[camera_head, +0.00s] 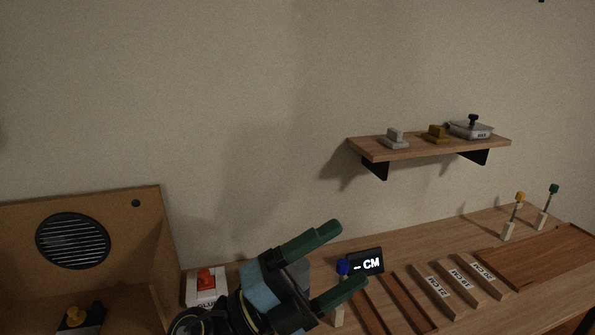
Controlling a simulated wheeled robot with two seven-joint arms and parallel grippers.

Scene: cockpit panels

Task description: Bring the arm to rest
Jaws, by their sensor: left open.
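My left gripper (328,262) is in the lower middle of the head view, raised in front of the desk (405,257). Its two green-tipped fingers stand apart and point to the right, with nothing seen between them that it holds. My left arm comes in from the bottom edge. A small blue-topped lever (342,267) shows behind the gap between the fingers, and I cannot tell how near it is. My right gripper is not in view.
A red switch on a white box (206,287) and a cardboard-coloured panel (120,225) stand left. A display (366,262), labelled wooden blocks (457,281), yellow (519,197) and green (553,189) levers lie right. A wall shelf (430,147) holds small objects.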

